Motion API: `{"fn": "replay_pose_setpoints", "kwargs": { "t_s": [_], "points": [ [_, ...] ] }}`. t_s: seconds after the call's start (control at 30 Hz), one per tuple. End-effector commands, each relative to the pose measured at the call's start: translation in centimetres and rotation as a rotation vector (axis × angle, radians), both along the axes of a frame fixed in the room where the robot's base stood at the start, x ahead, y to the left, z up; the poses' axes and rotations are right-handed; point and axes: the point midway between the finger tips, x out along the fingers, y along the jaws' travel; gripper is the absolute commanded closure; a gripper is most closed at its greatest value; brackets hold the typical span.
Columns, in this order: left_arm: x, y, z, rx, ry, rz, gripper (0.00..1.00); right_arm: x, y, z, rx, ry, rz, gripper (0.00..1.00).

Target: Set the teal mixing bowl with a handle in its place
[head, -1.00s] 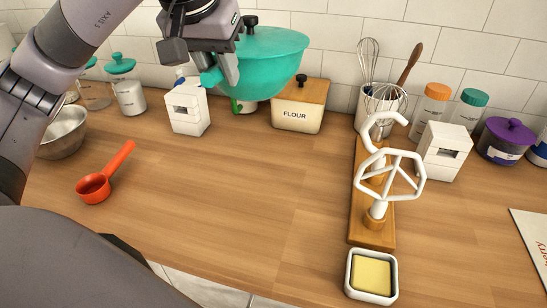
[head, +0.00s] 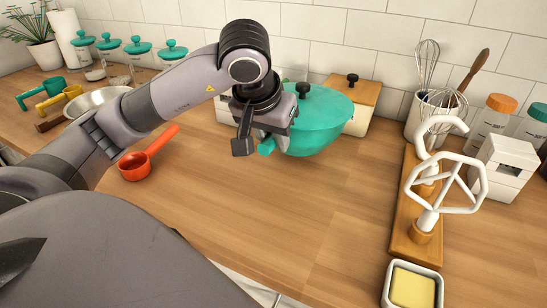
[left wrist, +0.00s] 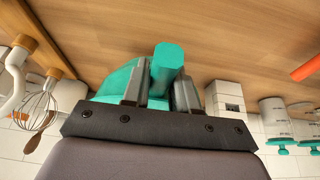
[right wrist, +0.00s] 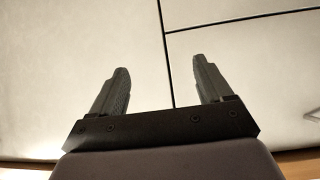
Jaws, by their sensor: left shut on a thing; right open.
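The teal mixing bowl (head: 322,122) hangs from my left gripper (head: 262,143) in front of the flour canister. My left gripper is shut on the bowl's handle; the teal handle (left wrist: 168,62) shows between the fingers in the left wrist view (left wrist: 160,92). The bowl is roughly level; I cannot tell whether its base touches the counter. A wooden stand (head: 403,232) with white upright frames (head: 445,183) is to the right of the bowl. My right gripper (right wrist: 163,85) is open and empty, facing pale cabinet fronts; it is not in the head view.
The flour canister (head: 366,88) and a white block partly hidden behind my arm stand behind the bowl. A whisk crock (head: 422,118), another white block (head: 497,168) and a butter dish (head: 412,288) are at right. An orange-red scoop (head: 146,160) lies at left. The middle counter is clear.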

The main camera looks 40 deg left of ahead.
Motion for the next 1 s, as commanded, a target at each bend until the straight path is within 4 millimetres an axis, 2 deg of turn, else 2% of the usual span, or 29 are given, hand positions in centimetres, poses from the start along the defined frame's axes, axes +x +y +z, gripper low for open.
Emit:
{"fn": "replay_pose_setpoints", "kwargs": {
  "t_s": [0.17,0.43,0.73,0.77,0.8,0.83,1.0],
  "points": [
    [0.1,0.0,-0.9,0.0,-0.007,0.0,1.0,0.0,0.0,0.0,0.0,0.0,0.0,0.21],
    [0.0,0.0,-3.9,0.0,-0.005,0.0,1.0,0.0,0.0,-0.1,0.0,0.0,0.0,0.21],
    [0.0,0.0,-4.6,-0.001,-0.003,-0.002,1.0,0.0,0.0,-0.2,0.0,0.0,0.0,0.21],
    [-0.1,-0.1,-4.8,0.0,0.005,-0.003,0.66,0.0,0.0,-0.2,0.0,0.0,0.0,0.21],
    [-0.1,-0.1,-4.8,0.0,0.006,-0.003,0.53,0.0,0.0,-0.2,0.0,0.0,0.0,0.21],
    [-0.1,-0.1,-4.8,0.0,0.006,-0.003,0.47,0.0,0.0,-0.2,0.0,0.0,0.0,0.21],
    [-0.1,0.0,-4.7,-0.001,0.003,-0.002,0.47,0.0,0.0,-0.2,0.0,0.0,0.0,0.21]
  ]
}}
